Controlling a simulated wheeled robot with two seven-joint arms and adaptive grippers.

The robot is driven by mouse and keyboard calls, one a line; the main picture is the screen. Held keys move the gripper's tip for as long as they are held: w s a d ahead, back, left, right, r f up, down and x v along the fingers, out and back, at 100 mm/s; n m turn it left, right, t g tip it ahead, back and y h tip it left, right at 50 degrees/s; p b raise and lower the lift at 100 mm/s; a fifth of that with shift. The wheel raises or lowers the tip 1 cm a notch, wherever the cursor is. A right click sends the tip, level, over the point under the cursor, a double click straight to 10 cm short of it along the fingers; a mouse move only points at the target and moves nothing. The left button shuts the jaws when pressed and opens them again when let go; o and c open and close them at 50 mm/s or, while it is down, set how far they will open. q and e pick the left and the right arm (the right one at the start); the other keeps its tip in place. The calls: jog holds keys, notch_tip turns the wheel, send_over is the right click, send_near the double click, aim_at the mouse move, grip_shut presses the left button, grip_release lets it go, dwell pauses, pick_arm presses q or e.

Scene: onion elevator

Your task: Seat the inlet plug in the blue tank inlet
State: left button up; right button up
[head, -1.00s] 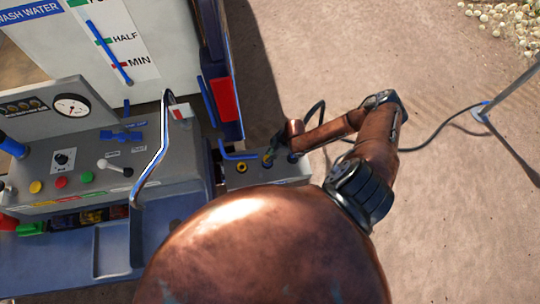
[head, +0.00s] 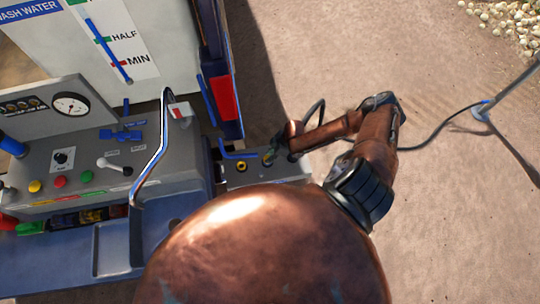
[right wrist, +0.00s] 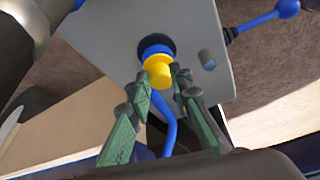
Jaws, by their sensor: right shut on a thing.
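The yellow inlet plug (right wrist: 158,71) shows in the right wrist view between the tips of my right gripper (right wrist: 164,82). My right gripper is shut on it. The plug is lined up with the blue inlet (right wrist: 154,49), a blue ring in a dark collar on a grey face, and appears to meet it. I cannot tell how deep it sits. In the head view my right gripper (head: 269,158) is at the top of the small grey tank box (head: 265,178), where the plug is too small to make out. My left gripper is not in view.
A yellow-rimmed port (head: 242,167) is on the box left of the gripper, with a blue pipe (head: 238,155) behind it. A grey peg (right wrist: 207,59) stands beside the inlet. The control panel (head: 75,170) and a bent metal handle (head: 150,160) are at left. Open ground lies right.

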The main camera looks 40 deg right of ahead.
jog(key=o, duration=1)
jog(key=v, duration=1.2)
